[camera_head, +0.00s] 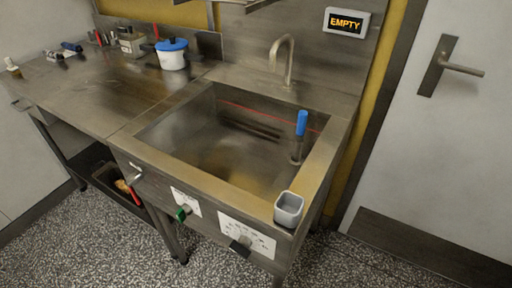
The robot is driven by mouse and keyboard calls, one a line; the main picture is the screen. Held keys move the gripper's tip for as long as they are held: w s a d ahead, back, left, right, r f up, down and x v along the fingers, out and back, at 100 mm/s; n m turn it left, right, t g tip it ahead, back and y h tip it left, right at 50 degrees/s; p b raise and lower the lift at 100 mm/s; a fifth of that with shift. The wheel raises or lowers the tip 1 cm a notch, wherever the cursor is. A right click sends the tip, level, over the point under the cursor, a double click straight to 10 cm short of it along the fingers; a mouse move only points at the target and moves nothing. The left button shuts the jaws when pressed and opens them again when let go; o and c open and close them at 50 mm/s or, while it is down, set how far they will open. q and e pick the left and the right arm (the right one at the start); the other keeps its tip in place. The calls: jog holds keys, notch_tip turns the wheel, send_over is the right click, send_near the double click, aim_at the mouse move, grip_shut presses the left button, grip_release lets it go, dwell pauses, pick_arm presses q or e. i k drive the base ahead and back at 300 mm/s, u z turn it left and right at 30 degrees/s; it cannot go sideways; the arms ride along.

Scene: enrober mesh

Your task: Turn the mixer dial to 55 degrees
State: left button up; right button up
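On the front panel of the steel sink unit, a white plate with scale marks (262,243) carries a black dial knob (240,246). It looks like the mixer dial; its exact angle is too small to read. To its left, a smaller white plate (189,200) carries a green knob (183,213). Further left is a small metal handle (136,175). Neither of my grippers is in view, and nothing touches the dial.
The sink basin (205,145) holds an upright blue-topped rod (302,123). A grey cup (289,208) sits on the sink's front right corner, above the dial plate. A sign (346,22) reads EMPTY. A blue-lidded white pot (172,55) stands on the left counter.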

aim_at(241, 248)
jog(key=z, duration=3.55)
jog(key=k, duration=2)
jog(key=u, duration=1.85)
